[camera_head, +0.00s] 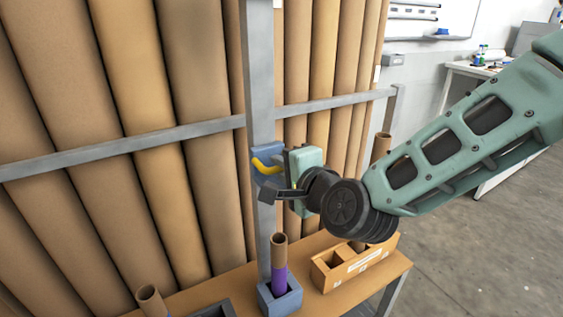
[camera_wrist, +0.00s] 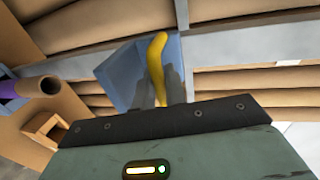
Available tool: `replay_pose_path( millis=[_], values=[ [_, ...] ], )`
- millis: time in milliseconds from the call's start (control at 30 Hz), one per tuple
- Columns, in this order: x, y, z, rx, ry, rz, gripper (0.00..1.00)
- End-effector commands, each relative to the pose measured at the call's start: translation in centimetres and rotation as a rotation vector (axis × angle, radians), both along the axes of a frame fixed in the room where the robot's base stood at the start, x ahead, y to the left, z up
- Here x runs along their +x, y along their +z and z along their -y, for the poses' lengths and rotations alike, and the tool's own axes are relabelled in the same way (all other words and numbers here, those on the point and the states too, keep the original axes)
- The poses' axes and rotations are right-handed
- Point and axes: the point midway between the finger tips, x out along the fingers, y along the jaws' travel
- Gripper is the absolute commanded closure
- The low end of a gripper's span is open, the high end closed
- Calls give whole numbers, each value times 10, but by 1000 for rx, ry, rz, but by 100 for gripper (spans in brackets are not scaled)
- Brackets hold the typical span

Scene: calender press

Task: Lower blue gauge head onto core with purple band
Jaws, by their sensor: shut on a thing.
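The blue gauge head (camera_head: 266,163) has a yellow handle (camera_head: 264,165). My gripper (camera_head: 277,172) is shut on it and holds it in the air, above and slightly left of the core with the purple band. In the wrist view the gauge head (camera_wrist: 128,72) and its yellow handle (camera_wrist: 157,66) sit between the fingers of my gripper (camera_wrist: 161,95). The core with the purple band (camera_head: 279,262) stands upright in a blue-grey holder (camera_head: 281,300) on the bench. It also shows at the left of the wrist view (camera_wrist: 32,88). The gauge head and core are apart.
A wooden box with compartments (camera_head: 352,268) stands right of the core on the bench (camera_head: 392,265). Another brown core (camera_head: 151,299) stands at the front left. A grey metal post (camera_head: 259,100) and crossbar (camera_head: 120,147) stand close behind the gauge head, before tall brown rolls.

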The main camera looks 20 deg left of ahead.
Motion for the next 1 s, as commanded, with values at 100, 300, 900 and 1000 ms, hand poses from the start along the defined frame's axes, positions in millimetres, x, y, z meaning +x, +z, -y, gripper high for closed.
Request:
replay_pose_path(
  millis=[100,300,900,1000],
  values=[
    [0,-49,1,-3,0,-5,100],
    [0,-99,1,-3,0,-4,100],
    [0,-160,1,-3,-1,-4,100],
    [0,-161,1,-5,0,-6,100]
  ],
)
